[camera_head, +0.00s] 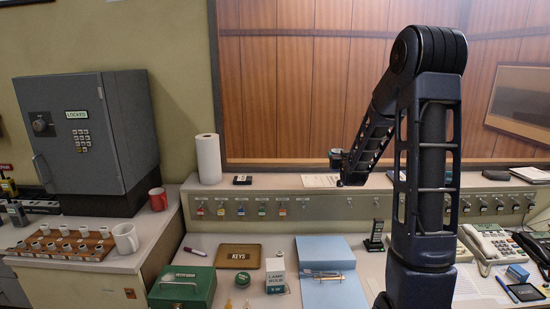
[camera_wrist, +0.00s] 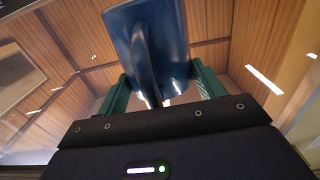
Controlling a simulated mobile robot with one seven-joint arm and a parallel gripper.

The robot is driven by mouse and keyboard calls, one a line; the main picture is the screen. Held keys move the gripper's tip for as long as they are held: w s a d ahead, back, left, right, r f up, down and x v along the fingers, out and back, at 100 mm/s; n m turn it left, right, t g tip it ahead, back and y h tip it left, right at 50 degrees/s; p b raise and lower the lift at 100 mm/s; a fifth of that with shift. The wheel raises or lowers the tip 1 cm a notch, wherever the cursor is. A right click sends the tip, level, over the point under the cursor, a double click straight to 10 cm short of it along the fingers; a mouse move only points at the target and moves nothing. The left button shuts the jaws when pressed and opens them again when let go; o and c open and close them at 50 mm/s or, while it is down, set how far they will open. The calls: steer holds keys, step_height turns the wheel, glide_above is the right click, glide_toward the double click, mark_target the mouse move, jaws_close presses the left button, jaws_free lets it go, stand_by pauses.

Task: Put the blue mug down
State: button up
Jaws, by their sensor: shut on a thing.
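The blue mug (camera_wrist: 178,40) fills the upper middle of the wrist view, its handle turned towards the camera. My gripper (camera_wrist: 160,88) is shut on it, one green finger on each side. In the head view the end of my arm, with my gripper (camera_head: 337,160), is small and dark in front of the wood panelling, level with the raised ledge. The mug cannot be made out clearly there. Whether it touches any surface cannot be told.
The desk holds a blue folder (camera_head: 328,258), a lamp bulb box (camera_head: 276,276), a green box (camera_head: 183,288), a keys tray (camera_head: 238,257) and phones (camera_head: 487,243). A paper roll (camera_head: 208,159) stands on the ledge (camera_head: 270,182). Red (camera_head: 158,199) and white (camera_head: 125,238) mugs stand left.

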steer(key=shift+d, duration=0.1)
stand_by(0.5)
steer(key=s+d+f+m+g+h, duration=0.2)
steer(key=s+d+f+m+h, duration=0.15)
steer(key=d, duration=0.55)
steer(key=s+d+f+m+g+h, duration=0.1)
steer(key=s+d+f+m+h, duration=0.3)
steer(key=d, duration=0.6)
steer(key=s+d+m+g+h, duration=0.1)
steer(key=s+d+g+h, duration=0.1)
steer(key=d+h, duration=0.5)
steer(key=s+d+f+m+g+h, duration=0.25)
steer(key=s+d+m+g, duration=0.3)
steer(key=s+d, duration=0.5)
steer(key=s+d+f+m+g+h, duration=0.1)
steer(key=s+d+f+m+g, duration=0.25)
steer(key=s+d+g, duration=0.65)
step_height(320, 180, down, 19)
steer(key=s+a+t, duration=0.1)
steer(key=s+t, duration=0.1)
steer(key=shift+s+a+f+m+t, duration=0.15)
steer(key=shift+f+m+t, duration=0.1)
steer(key=shift+f, duration=0.2)
